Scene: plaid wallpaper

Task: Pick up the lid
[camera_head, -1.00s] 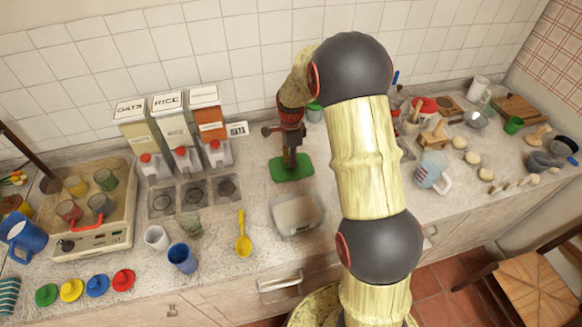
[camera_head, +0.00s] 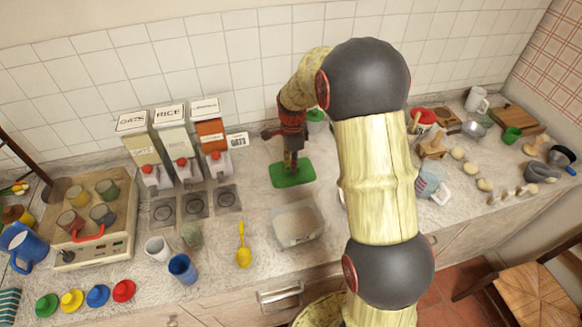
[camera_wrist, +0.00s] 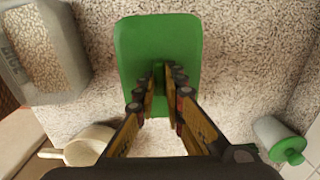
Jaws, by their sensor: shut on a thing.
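The lid (camera_head: 292,174) is a flat green rectangle with rounded corners, behind the clear container on the counter. In the wrist view the lid (camera_wrist: 160,35) fills the upper middle, with a small green handle at its centre. My gripper (camera_wrist: 164,75) points down over the lid, its fingers closed on the handle. In the head view my gripper (camera_head: 291,160) stands upright above the lid. I cannot tell whether the lid touches the counter or is just clear of it. The fingers hide part of the lid's near end.
A clear container (camera_head: 298,222) of grain stands in front of the lid and also shows in the wrist view (camera_wrist: 42,50). A green-topped jar (camera_wrist: 278,138) and a pale handled vessel (camera_wrist: 85,145) are nearby. Dispensers (camera_head: 170,145) stand left. A yellow spoon (camera_head: 243,250) lies front left.

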